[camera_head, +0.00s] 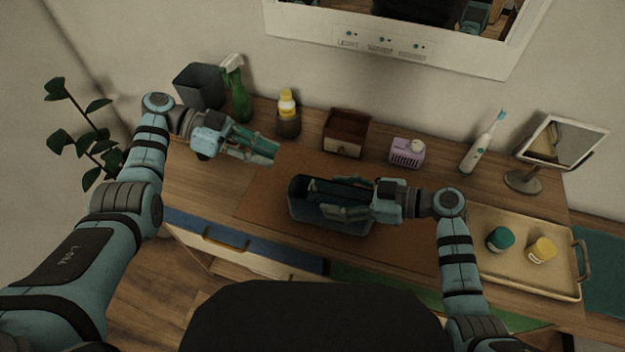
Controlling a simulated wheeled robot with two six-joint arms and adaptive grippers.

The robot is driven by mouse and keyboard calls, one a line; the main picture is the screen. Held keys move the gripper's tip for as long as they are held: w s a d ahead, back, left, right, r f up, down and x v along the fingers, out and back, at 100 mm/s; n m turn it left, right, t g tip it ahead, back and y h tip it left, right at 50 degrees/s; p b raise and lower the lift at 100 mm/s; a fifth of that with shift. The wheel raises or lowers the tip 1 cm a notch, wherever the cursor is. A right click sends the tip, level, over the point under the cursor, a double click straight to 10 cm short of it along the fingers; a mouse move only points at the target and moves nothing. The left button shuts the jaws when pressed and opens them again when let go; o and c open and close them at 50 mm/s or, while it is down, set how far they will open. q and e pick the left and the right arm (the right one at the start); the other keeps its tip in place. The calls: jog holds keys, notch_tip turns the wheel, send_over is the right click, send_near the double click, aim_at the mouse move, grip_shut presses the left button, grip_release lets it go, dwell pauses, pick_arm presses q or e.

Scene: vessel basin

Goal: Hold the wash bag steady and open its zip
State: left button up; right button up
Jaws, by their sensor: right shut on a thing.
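The wash bag (302,209) is a dark blue-grey, boxy bag on the brown mat in the middle of the counter. My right gripper (338,202) reaches over it from the right and is shut on it, its fingers lying across the top. The gripper covers much of the bag's top, and I cannot make out the zip or its pull. My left gripper (272,154) is in the air to the upper left of the bag, apart from it. Its fingers look parted, with nothing clearly between them.
Behind stand a green spray bottle (238,92), a yellow-capped bottle (287,103), a brown wooden box (347,133), a lilac holder (406,154), a toothbrush (481,146) and a mirror (563,141). A tray (500,278) with two jars is at right. The mat's left part is clear.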

aim_at(312, 182)
pick_arm(q)
jog(key=s+d+f+m, duration=0.1)
jog(key=d, duration=0.2)
jog(key=s+d+f, duration=0.1)
jog(key=d+f, duration=0.1)
jog(key=d, duration=0.2)
jog(key=s+d+f+m, duration=0.1)
jog(key=d, duration=0.2)
jog(key=shift+s+d+f+m+g, duration=0.25)
jog(key=shift+s+f+m+g, duration=0.05)
jog(key=shift+f+g, duration=0.1)
jog(key=shift+c, duration=0.6)
grip_shut()
